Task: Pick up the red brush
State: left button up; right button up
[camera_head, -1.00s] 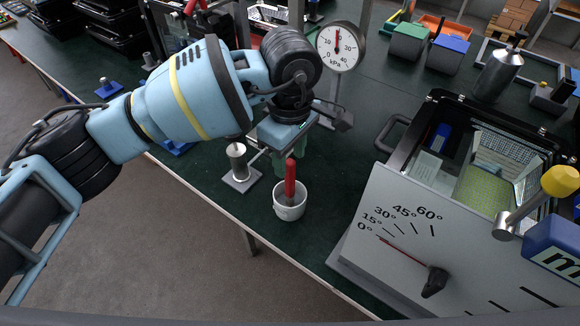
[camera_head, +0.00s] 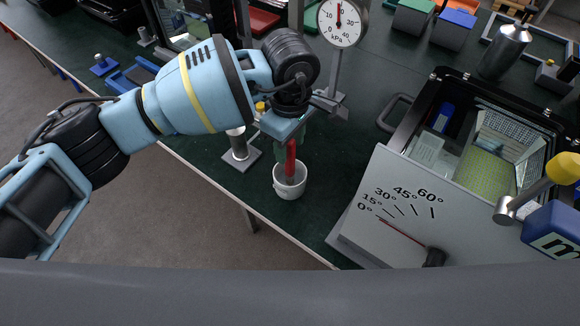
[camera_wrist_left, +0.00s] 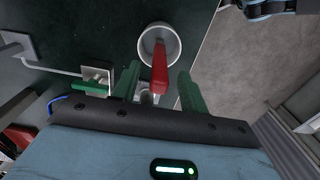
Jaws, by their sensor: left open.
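The red brush (camera_head: 290,160) stands in a small white cup (camera_head: 289,188) on the dark green bench, with its red handle up. In the left wrist view the red handle (camera_wrist_left: 159,68) points toward my gripper and the white cup (camera_wrist_left: 146,36) is behind it. My left gripper (camera_head: 291,143) is just above the cup at the handle's top. In the left wrist view its two green fingers (camera_wrist_left: 157,85) are open, one on each side of the handle, with gaps showing. The brush's lower end is hidden in the cup. My right gripper is not in view.
A metal post on a square base (camera_head: 241,156) stands close left of the cup. A pressure gauge (camera_head: 341,22) on a stand is behind. A grey angle-scale panel (camera_head: 390,210) and a floodlight housing (camera_head: 440,100) are to the right. The bench's front edge is near the cup.

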aim_at(290, 164)
pick_arm(q)
jog(key=shift+f, duration=1.5)
grip_shut()
